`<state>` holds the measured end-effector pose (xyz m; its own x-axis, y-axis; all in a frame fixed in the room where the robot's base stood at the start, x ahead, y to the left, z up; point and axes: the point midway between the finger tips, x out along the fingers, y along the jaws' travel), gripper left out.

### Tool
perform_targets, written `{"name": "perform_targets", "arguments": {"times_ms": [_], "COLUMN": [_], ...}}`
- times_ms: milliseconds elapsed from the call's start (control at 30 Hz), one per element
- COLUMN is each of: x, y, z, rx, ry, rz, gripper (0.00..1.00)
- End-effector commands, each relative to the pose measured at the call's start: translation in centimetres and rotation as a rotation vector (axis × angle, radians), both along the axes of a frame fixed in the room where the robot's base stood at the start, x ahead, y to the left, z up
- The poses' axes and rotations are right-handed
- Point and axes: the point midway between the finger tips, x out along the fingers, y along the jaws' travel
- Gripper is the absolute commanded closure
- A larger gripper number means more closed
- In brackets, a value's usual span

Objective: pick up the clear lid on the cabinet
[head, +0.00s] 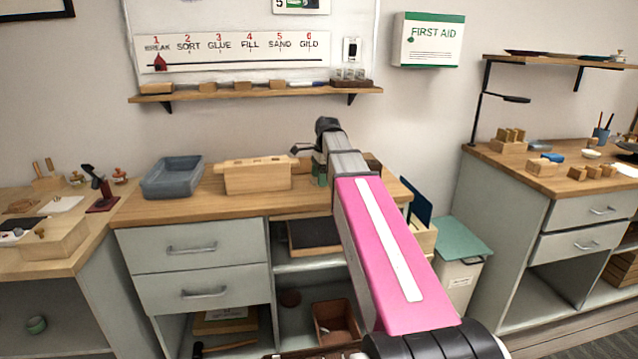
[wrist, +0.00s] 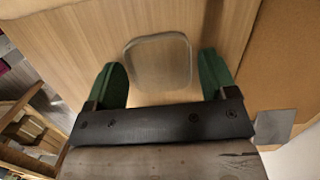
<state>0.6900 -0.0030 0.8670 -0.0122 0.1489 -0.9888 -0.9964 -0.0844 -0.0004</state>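The clear lid (wrist: 158,62) is a see-through rounded square lying flat on the pale wood cabinet top (wrist: 75,45) in the wrist view. My gripper (wrist: 163,80) is open, with one green finger on each side of the lid's near part and a gap on both sides. Nothing is held. I cannot tell how high the fingertips are above the wood. In the head view my gripper (head: 319,172) is over the right part of the cabinet top (head: 205,203), partly behind my arm. The lid is not visible there.
A wooden block box (head: 257,178) and a grey-blue tub (head: 172,177) stand left of my gripper on the cabinet. A shelf (head: 255,94) with small blocks and jars hangs above. A green-lidded bin (head: 460,240) stands on the floor to the right.

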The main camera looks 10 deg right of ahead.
Motion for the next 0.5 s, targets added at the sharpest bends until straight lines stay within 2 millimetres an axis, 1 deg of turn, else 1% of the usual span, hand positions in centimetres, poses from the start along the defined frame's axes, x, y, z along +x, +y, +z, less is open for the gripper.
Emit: {"name": "perform_targets", "arguments": {"times_ms": [33, 100, 400, 500], "x": [0.01, 0.0, 0.0, 0.03], "y": [0.0, 0.0, 0.01, 0.0], "z": [0.01, 0.01, 0.02, 0.29], "rx": [0.0, 0.0, 0.0, 0.0], "ry": [0.0, 0.0, 0.0, 0.0], "rz": [0.0, 0.0, 0.0, 0.0], "gripper": [0.39, 0.59, 0.59, 0.59]}}
